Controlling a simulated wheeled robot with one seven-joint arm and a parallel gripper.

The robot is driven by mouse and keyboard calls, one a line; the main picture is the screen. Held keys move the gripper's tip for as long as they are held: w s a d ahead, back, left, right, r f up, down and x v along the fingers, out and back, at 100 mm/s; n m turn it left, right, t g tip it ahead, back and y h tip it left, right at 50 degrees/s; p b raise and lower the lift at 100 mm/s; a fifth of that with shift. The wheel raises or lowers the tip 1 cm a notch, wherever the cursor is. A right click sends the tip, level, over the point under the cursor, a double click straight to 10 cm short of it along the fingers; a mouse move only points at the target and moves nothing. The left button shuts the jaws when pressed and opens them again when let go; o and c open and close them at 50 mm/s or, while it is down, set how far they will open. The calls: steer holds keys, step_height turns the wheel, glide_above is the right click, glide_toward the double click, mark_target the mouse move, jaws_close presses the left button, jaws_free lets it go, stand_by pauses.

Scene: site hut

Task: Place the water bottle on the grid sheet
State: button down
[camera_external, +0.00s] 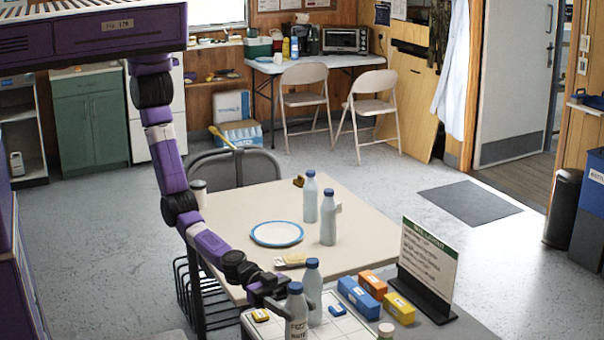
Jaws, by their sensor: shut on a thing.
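My gripper (289,300) is at the bottom centre, shut on a white water bottle (297,327) with a dark blue cap and a printed label. The bottle is upright, and its lower end is cut off by the picture's edge. The grid sheet (345,326), white with dark lines, lies at the near end of the table, behind and around the held bottle. I cannot tell whether the held bottle touches it. A similar bottle (313,282) stands just behind the held one, close to my gripper. A small blue item (337,310) and a yellow-blue item (261,315) lie on the sheet.
Two more bottles (310,198) (328,220) and a blue-rimmed plate (277,234) stand farther back on the table (240,210). Blue, orange and yellow boxes (372,283) and an upright sign (430,265) are at right. A pale-lidded container (386,331) is at the near edge.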

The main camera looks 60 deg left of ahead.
mark_target(296, 322)
steer(key=shift+f+b, duration=1.8)
steer(key=shift+f, duration=0.2)
steer(key=shift+f, duration=0.15)
steer(key=c, duration=0.6)
jaws_free()
steer(key=shift+f, duration=0.1)
steer(key=p+v, duration=0.2)
steer(key=v, duration=1)
steer(key=shift+p, duration=0.3)
